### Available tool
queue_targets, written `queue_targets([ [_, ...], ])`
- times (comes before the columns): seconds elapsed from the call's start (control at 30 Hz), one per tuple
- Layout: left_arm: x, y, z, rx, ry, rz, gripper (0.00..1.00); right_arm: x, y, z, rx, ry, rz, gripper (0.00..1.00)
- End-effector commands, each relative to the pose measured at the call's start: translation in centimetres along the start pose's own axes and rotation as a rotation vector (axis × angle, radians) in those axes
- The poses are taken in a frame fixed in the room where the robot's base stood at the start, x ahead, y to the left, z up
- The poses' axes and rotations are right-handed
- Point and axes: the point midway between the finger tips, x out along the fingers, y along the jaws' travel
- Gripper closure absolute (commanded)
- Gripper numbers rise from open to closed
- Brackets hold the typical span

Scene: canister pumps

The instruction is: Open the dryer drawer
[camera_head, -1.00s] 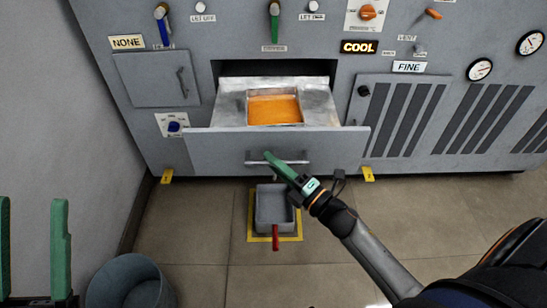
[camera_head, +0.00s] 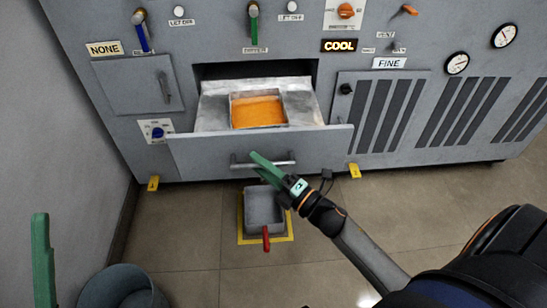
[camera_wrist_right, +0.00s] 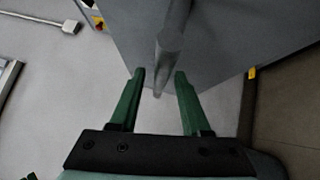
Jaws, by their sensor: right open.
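The dryer drawer (camera_head: 200,155) is grey and pulled out of the machine, with its metal top and a square pan of orange material (camera_head: 257,111) exposed. A horizontal bar handle (camera_head: 284,163) is on its front. My right gripper (camera_head: 253,162) is open at the handle. In the right wrist view, the two green fingers (camera_wrist_right: 158,75) stand apart, with the handle bar (camera_wrist_right: 171,45) running between and beyond their tips; I see no grip on it. My left gripper shows only one green finger (camera_head: 42,262) at the left edge, with a gap beside it.
A grey tray with a red handle (camera_head: 264,212) sits on a yellow-marked floor square below the drawer. A round bin (camera_head: 122,288) stands at lower left. Yellow tabs (camera_head: 354,171) stick out at the machine's base. The floor right of the tray is clear.

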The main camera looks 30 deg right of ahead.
Motion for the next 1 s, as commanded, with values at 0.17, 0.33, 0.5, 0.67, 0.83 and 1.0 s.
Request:
queue_targets([
  [0.17,0.3,-0.1,-0.2,0.003,0.000,0.001,0.50,-2.6,0.0,0.0,0.002,-0.002,-0.005,0.53],
  [0.33,0.5,-0.2,-0.5,0.008,0.002,0.000,0.50,-6.3,0.0,0.0,0.003,-0.002,-0.005,0.53],
  [0.5,0.8,-0.4,-0.7,0.015,0.004,0.000,0.50,-9.6,0.0,0.0,0.002,-0.002,-0.004,0.53],
  [0.67,0.8,-0.5,-0.8,0.019,0.005,-0.001,0.50,-11.5,0.0,0.0,0.001,-0.001,-0.002,0.53],
  [0.83,0.8,-0.5,-0.8,0.020,0.004,-0.003,0.50,-12.2,0.0,0.0,0.000,0.000,0.000,0.53],
  [1.0,0.8,-0.5,-0.8,0.019,0.002,-0.004,0.50,-12.2,0.0,0.0,0.000,0.000,0.000,0.53],
])
